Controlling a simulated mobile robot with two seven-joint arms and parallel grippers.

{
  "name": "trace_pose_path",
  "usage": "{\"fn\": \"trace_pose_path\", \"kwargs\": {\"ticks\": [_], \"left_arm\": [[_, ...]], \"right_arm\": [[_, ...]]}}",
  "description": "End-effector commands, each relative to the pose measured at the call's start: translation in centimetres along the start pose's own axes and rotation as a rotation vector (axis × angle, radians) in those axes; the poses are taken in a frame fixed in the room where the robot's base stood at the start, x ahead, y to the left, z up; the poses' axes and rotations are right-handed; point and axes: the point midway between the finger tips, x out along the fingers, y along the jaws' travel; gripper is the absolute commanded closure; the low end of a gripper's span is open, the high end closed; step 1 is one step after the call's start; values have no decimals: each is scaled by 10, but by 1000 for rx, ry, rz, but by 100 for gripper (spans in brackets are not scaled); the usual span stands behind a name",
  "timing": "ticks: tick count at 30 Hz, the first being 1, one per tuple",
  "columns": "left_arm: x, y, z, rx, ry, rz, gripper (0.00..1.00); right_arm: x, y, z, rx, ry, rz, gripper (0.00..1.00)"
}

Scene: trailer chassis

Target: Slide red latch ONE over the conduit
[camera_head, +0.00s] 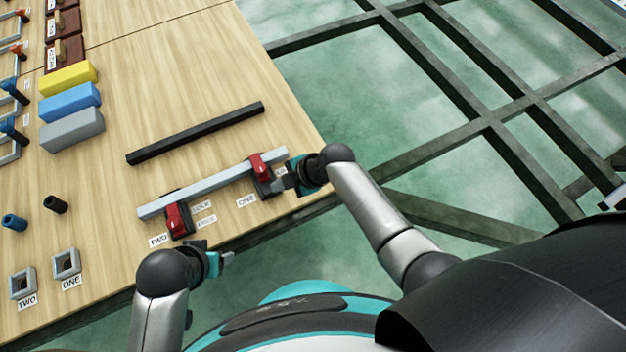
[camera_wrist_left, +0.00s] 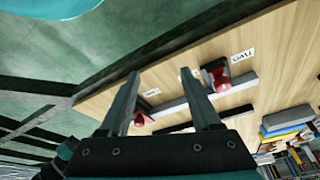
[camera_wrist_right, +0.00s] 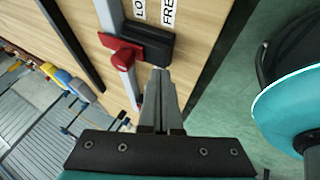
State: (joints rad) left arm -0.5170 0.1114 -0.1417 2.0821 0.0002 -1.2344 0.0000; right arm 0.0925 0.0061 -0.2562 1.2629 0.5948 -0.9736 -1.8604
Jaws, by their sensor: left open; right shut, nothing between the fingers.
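The grey conduit (camera_head: 215,184) lies slantwise near the table's front edge. Red latch ONE (camera_head: 257,162), on a dark base, lies across the conduit near its right end; it also crosses the bar in the right wrist view (camera_wrist_right: 122,52). Red latch TWO (camera_head: 177,218) sits on the near side of the conduit, toward its left end. My right gripper (camera_head: 284,183) is shut and empty, its tips close beside latch ONE's dark base; I cannot tell whether they touch. My left gripper (camera_head: 228,257) is open and empty, off the table's front edge, below latch TWO.
A black bar (camera_head: 196,133) lies behind the conduit. Yellow (camera_head: 68,77), blue (camera_head: 70,101) and grey blocks (camera_head: 72,129) stand at left, with two short tubes and square sockets nearer. LOCK and FREE labels lie by the latches. Bare wood separates the blocks from the black bar.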

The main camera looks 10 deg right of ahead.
Motion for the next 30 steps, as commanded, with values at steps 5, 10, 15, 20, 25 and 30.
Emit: {"fn": "trace_pose_path", "kwargs": {"ticks": [5,10,15,20,25,30], "left_arm": [[15,0,11,1,-32,1,36],[30,1,26,2,-62,3,36],[44,2,41,4,-90,4,36],[56,0,54,7,-104,1,36],[68,-3,66,10,-112,-3,36],[76,-6,75,12,-113,-8,36]], "right_arm": [[-21,1,0,1,-1,0,100],[-37,0,0,0,-1,-2,100],[-55,0,0,0,-1,-3,100],[-70,-1,0,0,0,-3,100],[-84,-1,0,0,0,-3,100],[-95,-1,0,0,0,-4,100]]}}
